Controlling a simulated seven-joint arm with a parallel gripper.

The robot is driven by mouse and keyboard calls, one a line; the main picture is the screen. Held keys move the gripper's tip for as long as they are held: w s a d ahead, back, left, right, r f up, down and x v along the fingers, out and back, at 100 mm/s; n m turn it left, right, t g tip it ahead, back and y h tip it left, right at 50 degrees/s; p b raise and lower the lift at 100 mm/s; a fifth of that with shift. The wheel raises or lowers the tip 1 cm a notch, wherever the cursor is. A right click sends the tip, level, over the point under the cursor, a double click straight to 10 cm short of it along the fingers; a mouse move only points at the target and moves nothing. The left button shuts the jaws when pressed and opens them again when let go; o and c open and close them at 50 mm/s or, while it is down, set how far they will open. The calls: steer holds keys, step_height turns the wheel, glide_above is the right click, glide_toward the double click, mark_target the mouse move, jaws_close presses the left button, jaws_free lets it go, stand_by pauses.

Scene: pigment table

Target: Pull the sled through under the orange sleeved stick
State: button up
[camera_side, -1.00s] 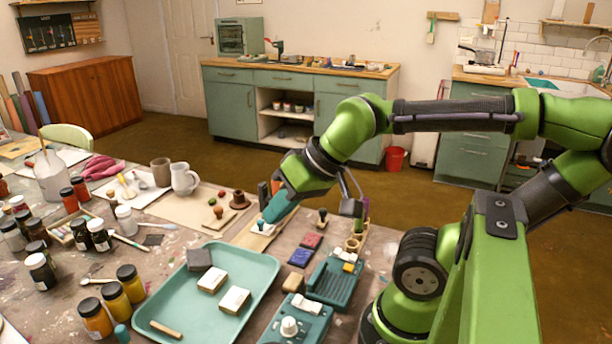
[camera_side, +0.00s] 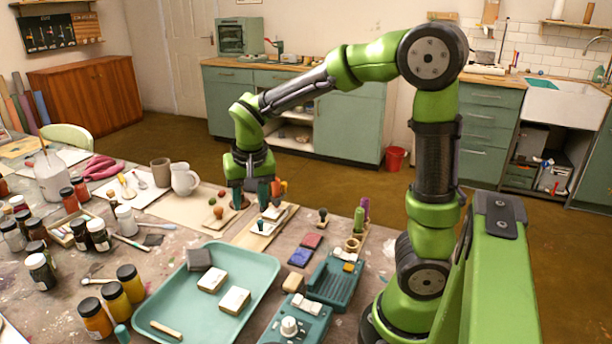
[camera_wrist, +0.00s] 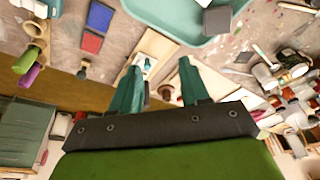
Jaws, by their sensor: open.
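My gripper (camera_side: 250,200) is open and points down at the far edge of the table, above the pale board. In the wrist view its two teal fingers (camera_wrist: 158,72) are apart with nothing gripped between them. The orange sleeved stick (camera_side: 281,187) shows just right of the fingers in the side view, partly hidden by them. A small white-and-teal piece, which may be the sled (camera_side: 272,212), lies on the pale board below the gripper. It seems to show between the fingers in the wrist view (camera_wrist: 149,65). I cannot tell whether it is under the stick.
Green (camera_side: 358,220) and purple (camera_side: 365,207) sticks stand to the right. A stamp (camera_side: 322,216) and red and blue pads (camera_side: 302,255) are nearer. A teal tray (camera_side: 262,300) with blocks fills the front. A white jug (camera_side: 184,179) stands at left.

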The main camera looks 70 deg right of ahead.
steer(key=w+d+r+m+h, duration=0.1)
steer(key=w+d+m+h, duration=0.25)
steer(key=d, duration=0.25)
steer(key=y, duration=0.1)
glide_toward(260, 221)
steer(key=shift+m+g, duration=0.3)
steer(key=shift+m, duration=0.15)
steer(key=x, duration=0.8)
steer(key=shift+w, duration=0.2)
jaws_close()
